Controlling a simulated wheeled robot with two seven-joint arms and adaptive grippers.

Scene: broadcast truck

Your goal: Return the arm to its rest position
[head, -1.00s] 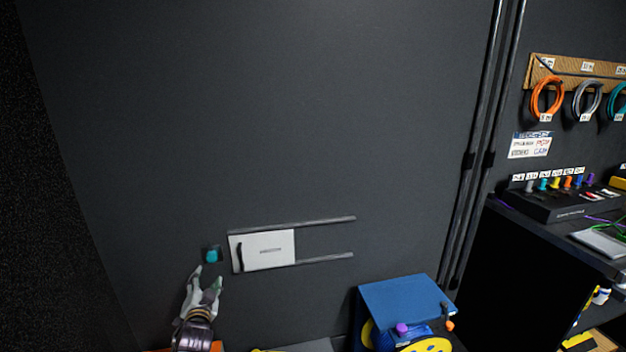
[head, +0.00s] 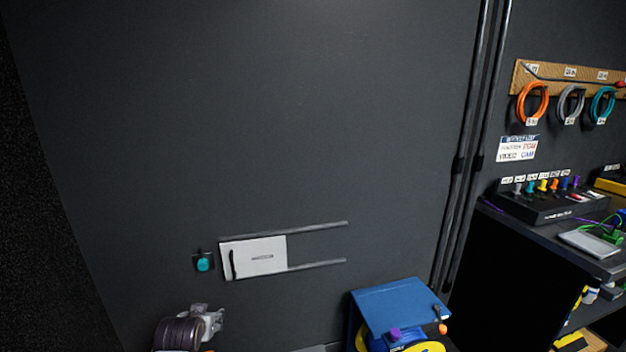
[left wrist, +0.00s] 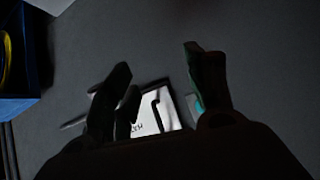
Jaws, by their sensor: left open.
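My left gripper (head: 208,318) is at the lower left of the head view, below a teal knob on the dark wall and apart from it. In the left wrist view its two dark fingers (left wrist: 160,85) stand apart with nothing between them that they hold. Beyond the fingers show the white sliding panel (left wrist: 155,112) and a bit of teal. My right arm and gripper are not in view.
The teal knob (head: 203,264) and the white sliding panel (head: 254,257) on two rails are on the wall. A blue box (head: 398,304) with a yellow reel stands at the lower right. A desk with a control panel (head: 550,203) and hanging cables (head: 533,103) are at right.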

